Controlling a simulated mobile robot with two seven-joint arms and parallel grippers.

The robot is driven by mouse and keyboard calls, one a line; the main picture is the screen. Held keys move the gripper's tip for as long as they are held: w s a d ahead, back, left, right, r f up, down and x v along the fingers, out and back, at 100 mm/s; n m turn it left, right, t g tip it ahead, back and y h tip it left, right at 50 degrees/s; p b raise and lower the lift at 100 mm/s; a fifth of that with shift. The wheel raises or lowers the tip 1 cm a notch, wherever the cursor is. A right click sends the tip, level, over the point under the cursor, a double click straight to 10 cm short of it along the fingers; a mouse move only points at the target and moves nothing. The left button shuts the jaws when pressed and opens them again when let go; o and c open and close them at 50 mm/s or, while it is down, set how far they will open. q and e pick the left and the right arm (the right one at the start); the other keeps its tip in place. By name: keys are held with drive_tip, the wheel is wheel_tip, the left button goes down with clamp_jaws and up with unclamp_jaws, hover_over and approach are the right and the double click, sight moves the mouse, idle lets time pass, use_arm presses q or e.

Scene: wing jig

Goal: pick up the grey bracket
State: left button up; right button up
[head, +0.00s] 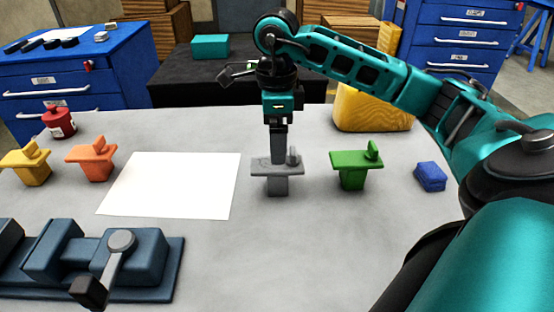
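The grey bracket (277,178) stands upright on the grey table in the middle of the head view, with a flat top plate and a small upright tab. My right gripper (279,152) points straight down at the bracket from above. Its fingertips overlap the bracket's top, left of the tab. The fingers line up one behind the other from here, so any gap between them, and whether they touch the bracket, cannot be told. My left gripper is not in view.
A green bracket (351,172) stands to the right, with a blue block (430,176) beyond. Orange (92,163) and yellow (30,166) brackets and a red object (59,122) are left. A white sheet (172,186) lies beside the grey bracket. A blue vise (150,257) fills the front left.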

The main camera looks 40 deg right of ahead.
sight(277, 167)
wheel_tip(277, 167, down, 3)
drive_tip(key=shift+r, duration=0.1)
wheel_tip(277, 167, down, 5)
drive_tip(key=shift+r+b, duration=0.2)
drive_tip(key=shift+b, duration=0.25)
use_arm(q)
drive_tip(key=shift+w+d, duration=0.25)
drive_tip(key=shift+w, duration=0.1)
use_arm(e)
drive_tip(key=shift+f, duration=0.35)
drive_tip(key=c, duration=0.9)
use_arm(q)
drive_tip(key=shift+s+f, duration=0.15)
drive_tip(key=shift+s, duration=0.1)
use_arm(e)
drive_tip(key=shift+r, duration=0.1)
drive_tip(key=c, duration=0.4)
